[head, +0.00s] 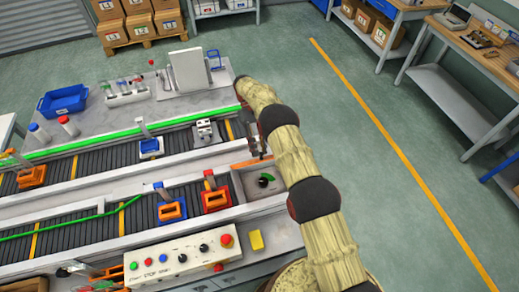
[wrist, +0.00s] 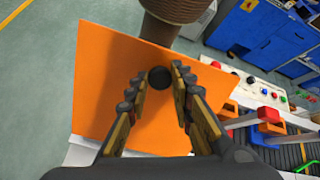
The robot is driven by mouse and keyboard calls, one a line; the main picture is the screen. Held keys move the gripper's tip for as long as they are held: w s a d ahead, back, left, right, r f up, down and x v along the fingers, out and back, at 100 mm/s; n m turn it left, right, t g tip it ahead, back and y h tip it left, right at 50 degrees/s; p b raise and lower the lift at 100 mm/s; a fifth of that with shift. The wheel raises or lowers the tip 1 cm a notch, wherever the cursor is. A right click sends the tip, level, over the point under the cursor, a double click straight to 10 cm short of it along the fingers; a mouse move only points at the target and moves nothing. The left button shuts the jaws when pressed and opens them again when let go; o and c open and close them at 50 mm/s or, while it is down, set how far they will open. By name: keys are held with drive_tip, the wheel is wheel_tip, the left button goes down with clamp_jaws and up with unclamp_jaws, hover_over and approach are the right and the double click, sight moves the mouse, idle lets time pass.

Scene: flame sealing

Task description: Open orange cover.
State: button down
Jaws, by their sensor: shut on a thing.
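The orange cover (wrist: 115,75) is a flat panel that fills much of the wrist view, with a round black knob (wrist: 159,78) on its face. My gripper (wrist: 161,73) has its two fingers on either side of this knob and is shut on it. In the head view, the cover (head: 251,162) shows as a thin orange strip, nearly edge-on, at the back of a grey box (head: 239,188). The box's inside is exposed, with a green and black part (head: 266,180) in it. My gripper (head: 259,150) is just above the strip and partly hidden by my arm.
Open floor (head: 400,180) lies to the right.

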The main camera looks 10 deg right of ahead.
idle(0.4)
drive_tip(key=c, duration=1.5)
unclamp_jaws()
drive_tip(key=shift+c, duration=0.2)
drive_tip(key=shift+s, duration=0.1)
